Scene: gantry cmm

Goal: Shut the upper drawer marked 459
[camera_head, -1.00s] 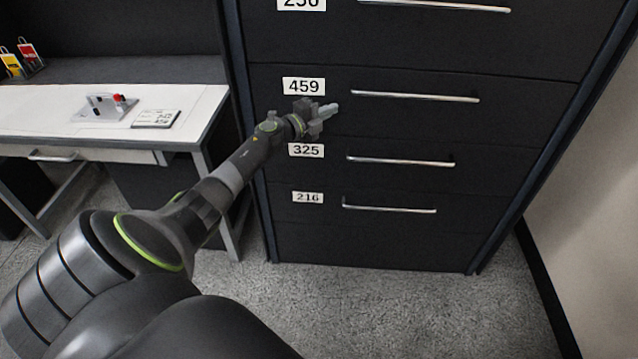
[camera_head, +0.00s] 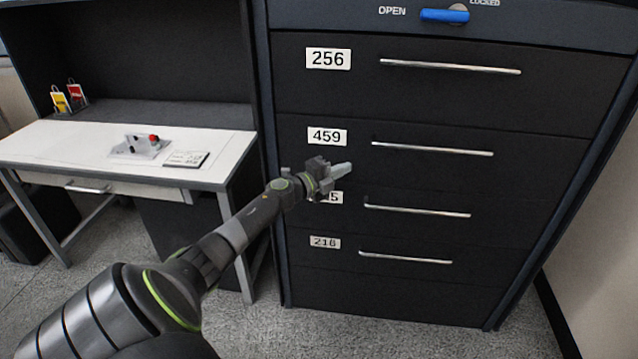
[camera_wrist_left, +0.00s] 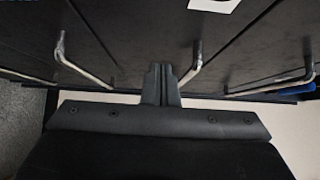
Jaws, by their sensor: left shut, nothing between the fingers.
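The drawer marked 459 (camera_head: 540,152) is the second from the top in a dark cabinet. Its white label (camera_head: 327,136) and long metal handle (camera_head: 432,148) show in the head view. Its front looks level with the drawers above and below. My left gripper (camera_head: 342,169) is shut and empty, just below and right of the 459 label, partly covering the label under it. I cannot tell whether it touches the drawer front. In the left wrist view the closed fingers (camera_wrist_left: 160,84) point toward the dark fronts, between two handles. My right gripper is not in view.
Above is the drawer marked 256 (camera_head: 540,85), and over it a blue lever (camera_head: 445,15) between OPEN and LOCKED. Lower drawers have handles (camera_head: 417,211) that stick out. A white desk (camera_head: 70,145) stands at left, a pale wall (camera_head: 600,250) at right.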

